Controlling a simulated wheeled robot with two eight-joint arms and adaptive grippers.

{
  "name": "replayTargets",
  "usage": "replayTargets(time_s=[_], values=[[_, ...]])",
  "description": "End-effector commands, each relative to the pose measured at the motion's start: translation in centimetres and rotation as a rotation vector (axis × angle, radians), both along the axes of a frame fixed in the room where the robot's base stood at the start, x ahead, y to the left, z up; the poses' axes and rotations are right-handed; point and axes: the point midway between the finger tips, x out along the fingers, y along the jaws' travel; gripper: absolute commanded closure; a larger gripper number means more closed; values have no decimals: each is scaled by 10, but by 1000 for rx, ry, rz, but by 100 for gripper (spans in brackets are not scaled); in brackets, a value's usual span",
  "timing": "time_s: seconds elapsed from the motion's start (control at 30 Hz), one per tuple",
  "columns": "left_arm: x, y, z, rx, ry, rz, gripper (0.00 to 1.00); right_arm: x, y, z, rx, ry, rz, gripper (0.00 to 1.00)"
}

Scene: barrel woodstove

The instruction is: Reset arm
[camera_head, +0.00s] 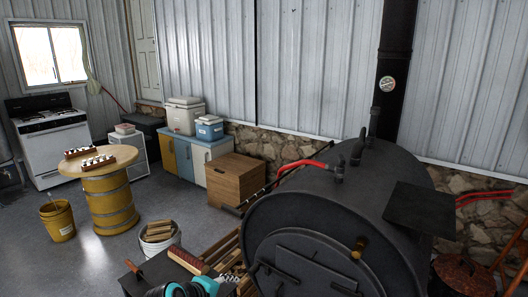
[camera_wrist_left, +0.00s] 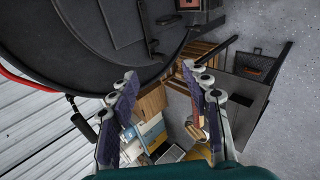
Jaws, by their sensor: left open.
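My left gripper (camera_wrist_left: 160,76) is open in the left wrist view, its two padded fingers spread wide with nothing between them. The black barrel stove (camera_head: 318,232) fills the right front of the head view. Its dark round front (camera_wrist_left: 105,40) fills the upper left of the wrist view, beyond the fingertips; I cannot tell the exact gap. In the head view, teal and black parts of my left arm show at the bottom edge, left of the stove, and the fingers are hard to make out there. My right gripper is in neither view.
A bucket of firewood (camera_head: 160,236) stands left of the stove. A wooden box (camera_head: 235,179) sits behind it. A yellow barrel table (camera_head: 110,200) and a yellow bucket (camera_head: 58,220) stand farther left. A black stovepipe (camera_head: 394,75) rises at the back. Grey floor is open between.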

Motion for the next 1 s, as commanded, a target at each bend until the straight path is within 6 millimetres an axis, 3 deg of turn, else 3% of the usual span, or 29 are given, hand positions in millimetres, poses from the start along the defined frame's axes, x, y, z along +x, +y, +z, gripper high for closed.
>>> replayTargets(time_s=[0.03, 0.2, 0.4, 0.6, 1.0], values=[[-25, 5, 2, 107, -19, -63, 52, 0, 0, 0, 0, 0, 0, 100], [-97, 32, -3, 488, -70, -302, 52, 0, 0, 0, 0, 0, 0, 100], [-161, 62, -18, 838, -86, -552, 52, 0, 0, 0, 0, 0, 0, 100], [-186, 77, -26, 989, -82, -671, 52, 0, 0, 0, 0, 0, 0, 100], [-188, 78, -27, 1002, -82, -681, 52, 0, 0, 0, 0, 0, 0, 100]])
